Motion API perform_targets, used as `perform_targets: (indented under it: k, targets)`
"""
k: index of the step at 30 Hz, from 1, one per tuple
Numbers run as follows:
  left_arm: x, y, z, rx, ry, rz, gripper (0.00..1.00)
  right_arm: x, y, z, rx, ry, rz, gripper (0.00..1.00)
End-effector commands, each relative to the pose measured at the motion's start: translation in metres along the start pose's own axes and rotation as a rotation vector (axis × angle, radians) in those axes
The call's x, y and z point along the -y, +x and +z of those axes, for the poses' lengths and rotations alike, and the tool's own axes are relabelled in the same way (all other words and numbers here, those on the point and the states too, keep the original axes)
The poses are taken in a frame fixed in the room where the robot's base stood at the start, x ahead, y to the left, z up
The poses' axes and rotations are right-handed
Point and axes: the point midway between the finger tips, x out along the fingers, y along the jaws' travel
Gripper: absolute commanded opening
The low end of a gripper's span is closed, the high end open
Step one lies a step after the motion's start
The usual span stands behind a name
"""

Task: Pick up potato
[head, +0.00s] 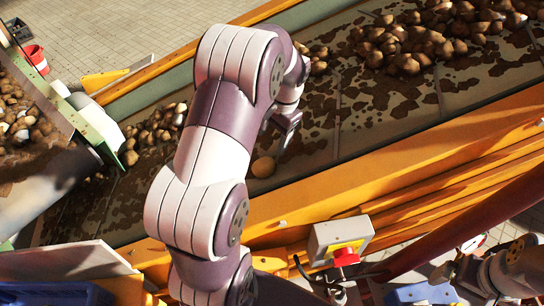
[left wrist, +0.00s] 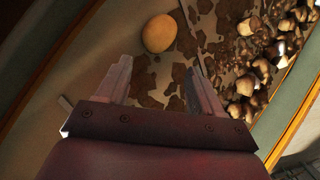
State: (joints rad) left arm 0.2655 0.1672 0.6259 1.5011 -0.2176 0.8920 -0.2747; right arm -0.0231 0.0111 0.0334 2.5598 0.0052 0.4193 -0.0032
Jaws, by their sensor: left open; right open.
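A single round, yellow-tan potato (head: 263,166) lies on the muddy conveyor belt, close to its near orange side rail. It also shows in the left wrist view (left wrist: 159,33), just beyond the fingertips. My left gripper (head: 287,128) is above the belt, up and to the right of the potato, partly hidden by its own arm. In the left wrist view its fingers (left wrist: 158,72) are spread apart with nothing between them. My right gripper (head: 452,272) is low at the right, away from the belt; its fingers are dark and hard to make out.
Piles of potatoes (head: 437,35) lie farther along the belt (head: 385,115), with a smaller pile (head: 155,132) at left. An orange rail (head: 420,165) edges the belt. A control box with a red button (head: 345,256) stands in front. Blue crates (head: 425,294) are below.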

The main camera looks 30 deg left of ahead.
Motion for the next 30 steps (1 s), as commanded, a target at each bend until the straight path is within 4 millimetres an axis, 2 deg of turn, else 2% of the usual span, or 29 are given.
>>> perform_targets:
  k: [4, 11, 16, 19, 25, 29, 30]
  targets:
    - [-0.001, 0.032, 0.002, 0.005, 0.001, 0.003, 0.67, 0.000, -0.009, -0.001, 0.000, 0.000, 0.000, 0.98]
    - [-0.002, 0.061, 0.004, 0.004, 0.000, 0.003, 0.67, 0.000, -0.018, -0.002, 0.000, 0.000, 0.000, 0.98]
    - [-0.004, 0.094, 0.006, 0.003, 0.000, 0.002, 0.67, 0.000, -0.028, -0.003, 0.000, 0.000, 0.000, 0.98]
    - [-0.004, 0.103, 0.005, 0.001, 0.001, 0.001, 0.67, 0.000, -0.028, -0.003, 0.000, 0.000, 0.000, 0.98]
    - [-0.004, 0.105, 0.005, -0.001, 0.000, 0.001, 0.67, 0.000, -0.028, -0.003, 0.000, 0.000, 0.000, 0.98]
    - [-0.004, 0.105, 0.005, -0.001, 0.000, 0.001, 0.24, 0.000, -0.027, -0.003, 0.000, 0.000, 0.000, 0.98]
    - [-0.004, 0.105, 0.005, -0.001, 0.000, 0.001, 0.22, 0.000, -0.027, -0.003, 0.000, 0.000, 0.000, 0.98]
